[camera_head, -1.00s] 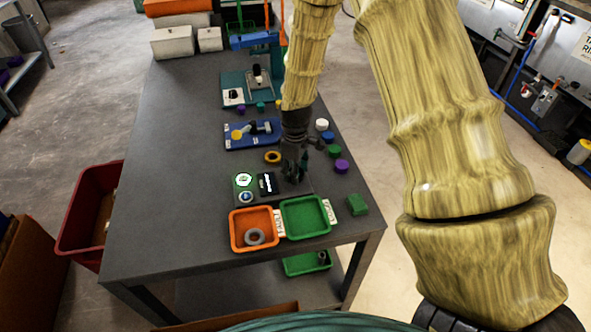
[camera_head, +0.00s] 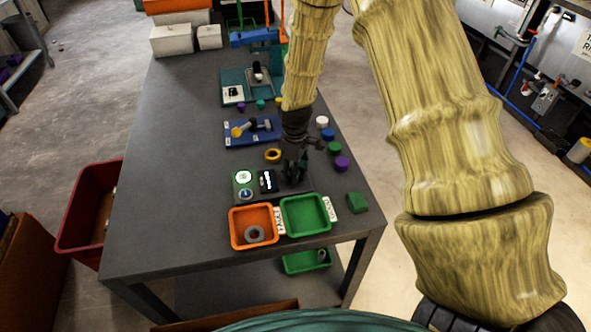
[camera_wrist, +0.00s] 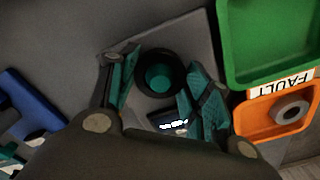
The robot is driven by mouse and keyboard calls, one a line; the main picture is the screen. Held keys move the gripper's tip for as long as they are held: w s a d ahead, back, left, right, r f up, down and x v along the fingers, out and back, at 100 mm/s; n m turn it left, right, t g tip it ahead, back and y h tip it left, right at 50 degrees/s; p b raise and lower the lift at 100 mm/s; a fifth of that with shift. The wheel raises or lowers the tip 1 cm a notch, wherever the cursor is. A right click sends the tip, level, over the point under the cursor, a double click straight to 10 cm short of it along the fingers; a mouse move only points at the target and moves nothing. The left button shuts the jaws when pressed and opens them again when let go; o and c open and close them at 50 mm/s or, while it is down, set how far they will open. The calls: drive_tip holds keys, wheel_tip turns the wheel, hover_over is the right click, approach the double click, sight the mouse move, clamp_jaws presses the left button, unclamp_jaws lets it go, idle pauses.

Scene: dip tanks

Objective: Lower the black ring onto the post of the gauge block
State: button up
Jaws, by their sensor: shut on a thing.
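The black ring (camera_wrist: 146,83) is between the teal fingers of my gripper (camera_wrist: 160,82) in the wrist view. My gripper is shut on it. The round teal top of the post (camera_wrist: 159,77) shows through the ring's hole. I cannot tell whether the ring is around the post or just above it. The gauge block (camera_wrist: 198,50) is a grey plate under the fingers with a small lit display (camera_wrist: 172,124). In the head view my gripper (camera_head: 294,178) points down at the right part of the block, and its fingers hide the ring and post.
An orange tray (camera_head: 233,233) holding a grey ring and a green tray (camera_head: 306,232) stand in front of the block. A yellow ring (camera_head: 273,156), a purple piece (camera_head: 341,164) and a blue fixture (camera_head: 232,140) are nearby. The table's left side is clear.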

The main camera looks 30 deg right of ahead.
drive_tip(key=o, duration=1.2)
drive_tip(key=shift+o, duration=0.2)
drive_tip(key=o, duration=0.5)
drive_tip(key=shift+c, duration=0.2)
drive_tip(key=shift+r, duration=0.15)
drive_tip(key=shift+r+p, duration=2.8)
drive_tip(key=shift+r, duration=1.1)
drive_tip(key=shift+f, duration=0.1)
